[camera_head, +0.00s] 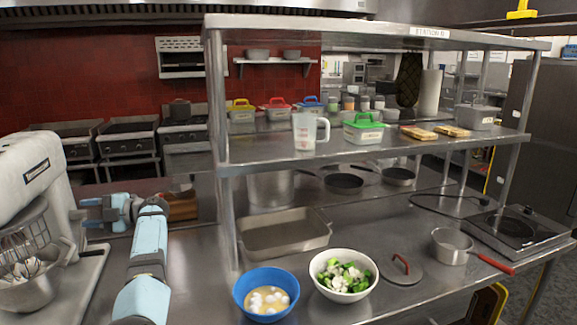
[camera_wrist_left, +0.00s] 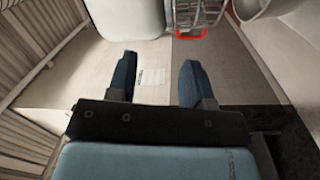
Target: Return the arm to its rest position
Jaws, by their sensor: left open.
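My left arm comes in at the lower left of the head view, light blue and black. My left gripper (camera_head: 84,208) is over the left end of the counter, between the stand mixer and the metal shelf post. In the left wrist view, its two dark blue fingers (camera_wrist_left: 157,85) are spread apart with nothing between them. A pale floor-like surface with a small white label lies beyond them. My right gripper is in neither view.
A stand mixer (camera_head: 28,180) stands close left of my gripper. The steel shelf unit (camera_head: 222,120) rises to the right. A blue bowl (camera_head: 266,311), a white bowl of vegetables (camera_head: 343,295) and a baking pan (camera_head: 285,247) sit on the counter.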

